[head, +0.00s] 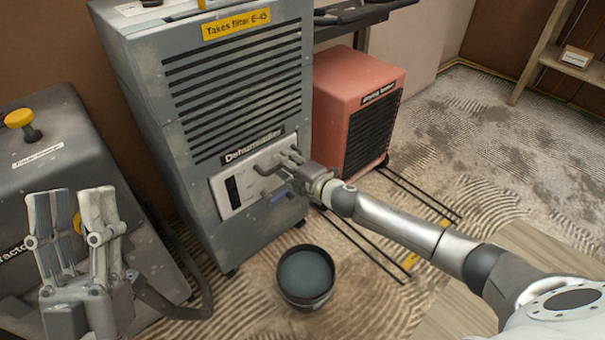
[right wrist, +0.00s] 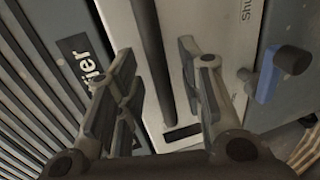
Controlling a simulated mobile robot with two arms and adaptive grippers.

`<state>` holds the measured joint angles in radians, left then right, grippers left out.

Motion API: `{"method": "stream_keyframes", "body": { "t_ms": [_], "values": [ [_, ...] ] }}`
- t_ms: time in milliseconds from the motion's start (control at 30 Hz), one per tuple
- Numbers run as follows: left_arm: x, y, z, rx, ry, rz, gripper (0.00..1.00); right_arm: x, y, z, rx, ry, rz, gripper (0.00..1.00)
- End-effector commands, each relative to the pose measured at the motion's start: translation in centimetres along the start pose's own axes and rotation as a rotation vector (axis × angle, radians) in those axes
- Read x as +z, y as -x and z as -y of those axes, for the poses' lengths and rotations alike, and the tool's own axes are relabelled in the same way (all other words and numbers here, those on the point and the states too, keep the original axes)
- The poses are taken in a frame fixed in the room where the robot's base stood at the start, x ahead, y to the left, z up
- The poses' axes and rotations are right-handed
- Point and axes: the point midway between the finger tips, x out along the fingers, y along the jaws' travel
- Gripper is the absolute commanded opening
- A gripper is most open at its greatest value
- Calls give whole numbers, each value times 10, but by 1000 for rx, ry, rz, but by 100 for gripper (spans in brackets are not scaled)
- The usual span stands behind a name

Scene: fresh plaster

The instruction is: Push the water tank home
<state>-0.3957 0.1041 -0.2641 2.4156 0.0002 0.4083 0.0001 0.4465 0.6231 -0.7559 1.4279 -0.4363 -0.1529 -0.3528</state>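The grey dehumidifier (head: 192,148) stands upright at the middle left of the head view. Low on its front is a pale panel (head: 229,208), apparently the water tank's front, with a dark window (head: 233,192). Whether it stands proud of the casing I cannot tell. My right gripper (head: 284,162) is in front of this panel. In the right wrist view its open fingers (right wrist: 165,95) stand either side of a dark upright bar (right wrist: 150,55), with gaps visible. A blue-handled lever (head: 280,196) sits right beside them. My left gripper (head: 80,195) is open and empty at the lower left.
A dark bucket (head: 306,299) of water stands on the floor before the dehumidifier. A red heater (head: 335,108) is to its right, with dark floor rails (head: 362,247) in front. A grey machine with a yellow knob (head: 19,118) is at left. Floor at the right is mostly clear.

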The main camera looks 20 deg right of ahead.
Motion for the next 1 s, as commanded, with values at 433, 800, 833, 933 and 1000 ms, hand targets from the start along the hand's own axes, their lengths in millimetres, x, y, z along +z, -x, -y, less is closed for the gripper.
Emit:
{"method": "stream_keyframes", "body": {
  "t_ms": [433, 800, 833, 933, 1000],
  "values": [
    [0, 0, 0, 0, 0, 0, 40, -1, 73, 1, -2, 1, -1, 35],
    [0, 0, 0, 0, 0, 0, 40, 0, 102, 0, 0, 1, 0, 35],
    [0, 0, 0, 0, 0, 0, 40, 0, 103, -1, 0, 1, 0, 35],
    [0, 0, 0, 0, 0, 0, 40, 0, 104, -1, 1, 1, 0, 35],
    [0, 0, 0, 0, 0, 0, 40, 0, 104, -1, 1, 1, 0, 35]
  ]
}}
